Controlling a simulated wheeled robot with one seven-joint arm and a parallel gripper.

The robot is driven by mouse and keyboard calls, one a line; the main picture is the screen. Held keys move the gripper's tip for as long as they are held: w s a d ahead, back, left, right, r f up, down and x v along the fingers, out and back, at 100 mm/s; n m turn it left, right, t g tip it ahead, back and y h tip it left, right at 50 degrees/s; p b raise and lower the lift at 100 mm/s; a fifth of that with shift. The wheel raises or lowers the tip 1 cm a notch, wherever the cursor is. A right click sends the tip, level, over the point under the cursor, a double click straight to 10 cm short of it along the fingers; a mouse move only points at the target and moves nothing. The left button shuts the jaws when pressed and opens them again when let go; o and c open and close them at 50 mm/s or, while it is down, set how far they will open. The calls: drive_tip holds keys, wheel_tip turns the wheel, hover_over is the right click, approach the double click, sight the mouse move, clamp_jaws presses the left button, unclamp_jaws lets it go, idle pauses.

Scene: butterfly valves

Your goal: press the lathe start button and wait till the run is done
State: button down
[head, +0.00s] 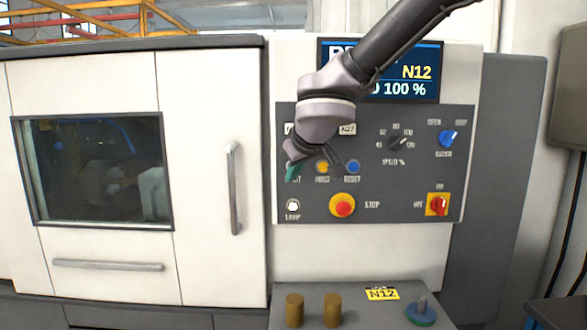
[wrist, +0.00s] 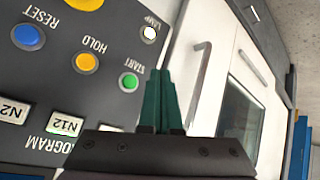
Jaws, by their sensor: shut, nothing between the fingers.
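The green start button (wrist: 129,82) shows unobstructed in the wrist view, with its START label beside it. My gripper (wrist: 160,74) has its green fingers shut and empty, and the tips appear just right of the button there. I cannot tell how far the tips are from the panel. In the head view my gripper (head: 291,172) hides the start button. The lathe (head: 85,85) has its door (head: 205,110) shut, with a dark window (head: 95,170). The screen (head: 420,72) shows N12 and 100 %; my arm hides part of it.
The yellow hold button (head: 322,167) and blue reset button (head: 353,167) sit close right of my gripper. A red stop button (head: 342,205) and white lamp (head: 292,205) are below. A shelf (head: 380,318) in front holds two brass cylinders (head: 294,310) and a round part (head: 421,314).

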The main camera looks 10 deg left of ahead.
drive_tip(key=w+a, duration=0.1)
drive_tip(key=w, duration=0.5)
drive_tip(key=shift+w+a, duration=0.15)
drive_tip(key=shift+a, duration=0.15)
idle(1.8)
drive_tip(key=shift+w, duration=0.4)
drive_tip(key=shift+w+a, duration=0.15)
drive_tip(key=shift+w, duration=0.3)
idle(0.5)
drive_tip(key=shift+s, duration=0.85)
drive_tip(key=shift+s+d, duration=0.1)
drive_tip(key=shift+d, duration=0.1)
drive_tip(key=s, duration=0.2)
drive_tip(key=s+d, duration=0.1)
drive_tip(key=s, duration=0.1)
drive_tip(key=shift+s, duration=0.35)
